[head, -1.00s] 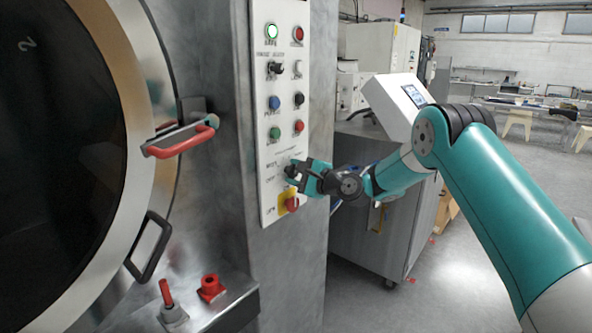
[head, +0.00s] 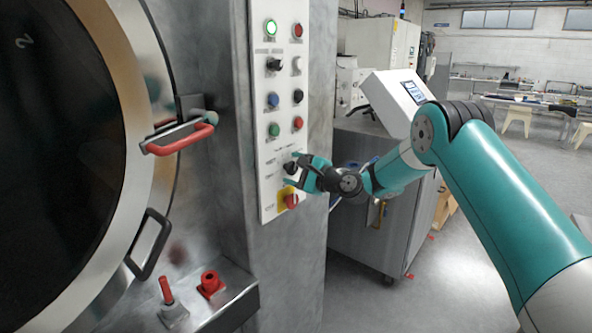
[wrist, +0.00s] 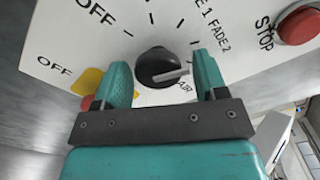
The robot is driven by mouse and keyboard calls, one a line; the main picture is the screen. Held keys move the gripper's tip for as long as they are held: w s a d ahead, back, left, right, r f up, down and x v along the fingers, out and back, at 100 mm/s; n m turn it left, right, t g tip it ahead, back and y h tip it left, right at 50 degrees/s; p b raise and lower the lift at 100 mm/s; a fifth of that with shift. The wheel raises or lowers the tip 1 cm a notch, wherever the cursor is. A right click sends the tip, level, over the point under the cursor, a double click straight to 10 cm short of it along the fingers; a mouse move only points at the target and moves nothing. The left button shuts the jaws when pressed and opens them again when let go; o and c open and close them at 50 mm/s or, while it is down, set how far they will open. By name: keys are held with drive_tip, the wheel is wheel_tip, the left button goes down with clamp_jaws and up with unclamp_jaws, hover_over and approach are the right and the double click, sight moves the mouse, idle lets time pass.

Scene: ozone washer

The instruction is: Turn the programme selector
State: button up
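The programme selector is a black round knob (wrist: 158,66) with a pale pointer line, on the white control panel (wrist: 65,30). In the wrist view the pointer aims right, close to the "AIR" label. In the head view the knob (head: 290,168) shows small on the lower panel, partly beside my fingers. My gripper (wrist: 162,72) is open, with one teal finger left of the knob and one right of it. My gripper also shows in the head view (head: 296,171).
Below the knob is a red switch on a yellow plate (head: 290,201). Buttons and a switch sit above it, including a red STOP button (wrist: 298,24). A red door handle (head: 180,138) sticks out at the left. A grey cabinet (head: 375,205) stands behind my arm.

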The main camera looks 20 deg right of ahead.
drive_tip(key=b+v, duration=0.6)
drive_tip(key=v, duration=1.1)
drive_tip(key=shift+s+d, duration=0.15)
